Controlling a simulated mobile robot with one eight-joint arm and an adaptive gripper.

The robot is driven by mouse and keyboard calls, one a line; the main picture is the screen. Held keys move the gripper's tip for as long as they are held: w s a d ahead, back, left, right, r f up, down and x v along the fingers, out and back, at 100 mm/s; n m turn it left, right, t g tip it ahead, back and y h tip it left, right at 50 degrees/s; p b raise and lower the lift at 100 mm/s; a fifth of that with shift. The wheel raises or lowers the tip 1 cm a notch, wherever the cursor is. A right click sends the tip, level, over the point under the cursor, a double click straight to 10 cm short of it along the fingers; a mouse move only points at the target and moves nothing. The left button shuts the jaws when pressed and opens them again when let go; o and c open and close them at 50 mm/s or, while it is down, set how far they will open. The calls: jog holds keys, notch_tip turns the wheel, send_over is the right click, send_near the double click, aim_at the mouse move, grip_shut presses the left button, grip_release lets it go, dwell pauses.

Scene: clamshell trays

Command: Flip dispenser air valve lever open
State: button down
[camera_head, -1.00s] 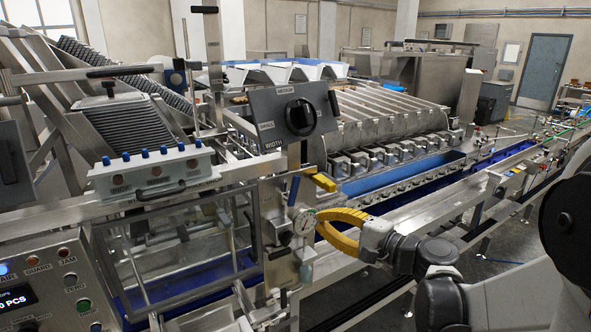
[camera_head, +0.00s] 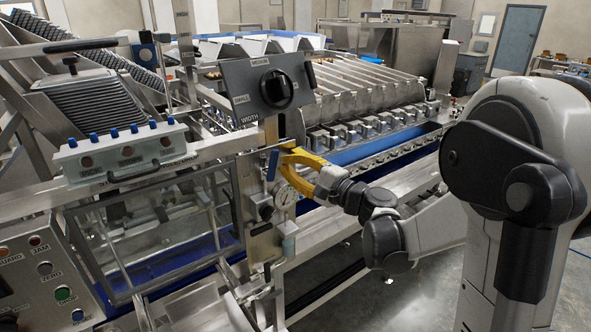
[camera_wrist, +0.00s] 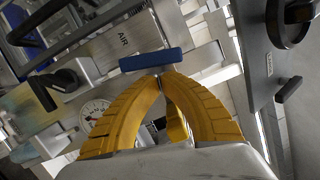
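The air valve lever is a blue bar (camera_wrist: 151,59) beside the "AIR" label in the wrist view. In the head view the blue lever (camera_head: 273,165) stands near-upright on the steel valve plate, above a round pressure gauge (camera_head: 285,196). My gripper (camera_wrist: 163,76) has curved yellow fingers whose tips come together, or almost so, at the lever's near edge. I see nothing held between them; whether they touch the lever I cannot tell. In the head view my gripper (camera_head: 284,156) reaches in from the right, with its tips beside the lever.
The "WIDTH" dial panel (camera_head: 270,88) sits just above the lever. A clear guard box (camera_head: 150,235) is to the left, and a button panel (camera_head: 45,270) at the lower left. The gauge also shows in the wrist view (camera_wrist: 95,113).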

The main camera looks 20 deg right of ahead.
jog(key=shift+s+a+r+n+p, duration=0.15)
jog(key=shift+a+r+n, duration=0.15)
jog(key=shift+a+n, duration=0.15)
jog(key=shift+s+a+r+n+p, duration=0.15)
jog(key=shift+a+r+n, duration=0.1)
jog(key=shift+a+n, duration=0.15)
jog(key=shift+d, duration=0.1)
